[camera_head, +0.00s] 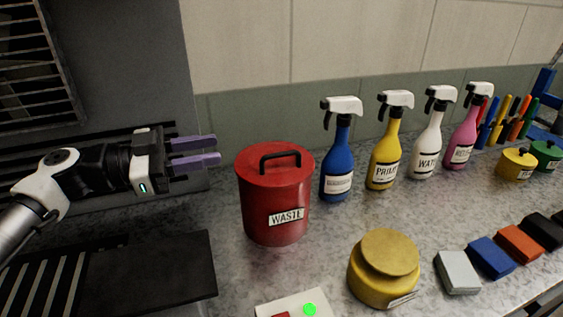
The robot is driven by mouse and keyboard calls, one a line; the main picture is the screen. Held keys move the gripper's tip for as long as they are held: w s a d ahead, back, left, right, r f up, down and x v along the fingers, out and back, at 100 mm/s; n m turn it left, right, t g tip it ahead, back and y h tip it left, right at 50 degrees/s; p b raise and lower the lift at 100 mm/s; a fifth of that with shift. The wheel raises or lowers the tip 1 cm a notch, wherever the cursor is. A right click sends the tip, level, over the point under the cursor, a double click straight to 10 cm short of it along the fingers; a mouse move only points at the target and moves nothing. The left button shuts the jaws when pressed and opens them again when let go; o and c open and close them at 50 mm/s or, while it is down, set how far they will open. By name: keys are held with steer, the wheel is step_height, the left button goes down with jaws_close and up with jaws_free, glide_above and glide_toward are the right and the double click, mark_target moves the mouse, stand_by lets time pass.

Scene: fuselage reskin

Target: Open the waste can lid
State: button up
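The red waste can (273,205) stands upright on the grey speckled counter, with a white label reading WASTE on its front. Its red lid (262,163) sits on top, and a black handle (280,156) arches over the lid. The lid looks closed. My gripper (219,149) is to the left of the can at about lid height. Its two purple fingers point right toward the can, with a gap between them. The fingers are apart from the can and nothing shows between them.
Blue (337,158), yellow, white and pink spray bottles stand right of the can. A yellow round container (384,270) is in front right. A white card (291,305) with a green dot lies at the front edge. Coloured blocks (490,257) lie right. A wall is behind.

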mark_target(269, 156)
steer(key=f+x, duration=0.1)
steer(key=x, duration=0.3)
steer(key=f+x, duration=0.1)
steer(key=x, duration=0.4)
steer(key=f+p+x, duration=0.1)
steer(key=x, duration=0.3)
steer(key=shift+s+d, duration=0.2)
steer(key=shift+d, duration=0.15)
steer(key=shift+c, duration=0.2)
jaws_close()
